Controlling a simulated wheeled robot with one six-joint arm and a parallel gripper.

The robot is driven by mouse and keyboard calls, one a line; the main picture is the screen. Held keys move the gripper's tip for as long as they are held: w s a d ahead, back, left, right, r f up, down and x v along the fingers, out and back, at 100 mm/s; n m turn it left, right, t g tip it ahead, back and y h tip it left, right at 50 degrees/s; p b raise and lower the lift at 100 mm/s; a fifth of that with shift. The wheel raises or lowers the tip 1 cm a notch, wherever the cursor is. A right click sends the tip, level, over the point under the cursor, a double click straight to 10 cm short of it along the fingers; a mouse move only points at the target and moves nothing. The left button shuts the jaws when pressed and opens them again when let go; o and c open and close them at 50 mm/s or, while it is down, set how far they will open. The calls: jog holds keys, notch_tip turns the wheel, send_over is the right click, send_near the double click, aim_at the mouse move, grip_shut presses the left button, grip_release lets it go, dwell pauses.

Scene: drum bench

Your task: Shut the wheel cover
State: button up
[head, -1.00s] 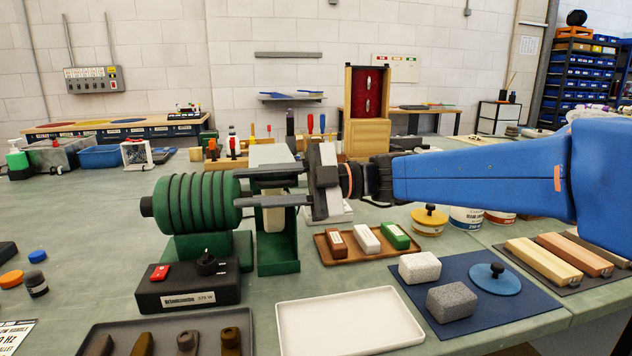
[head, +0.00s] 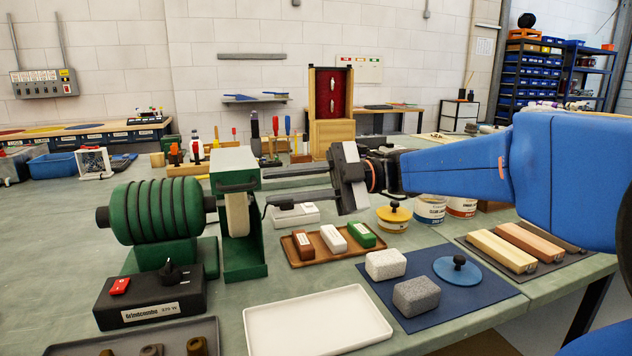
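The green bench grinder (head: 155,212) stands at left, with a ribbed drum. At its right end, the green wheel cover (head: 236,163) sits down over the top of the cream wheel (head: 237,214). A dark bar handle (head: 238,186) crosses the cover's front, and the wheel's lower part shows below it. My gripper (head: 266,189) is just right of the cover, pointing left. Its two long fingers are spread apart, one above the other, with nothing between them. The fingertips look close to the cover's right side; I cannot tell whether they touch it.
The black switch box (head: 150,297) is in front of the grinder. A wooden tray (head: 300,259) with small blocks lies below my gripper. A white tray (head: 318,322) and a blue mat (head: 440,311) with stones lie nearer. Bare bench lies left of the grinder.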

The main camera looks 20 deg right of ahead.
jog(key=d, duration=0.6)
jog(key=shift+s+a, duration=0.1)
dwell(0.5)
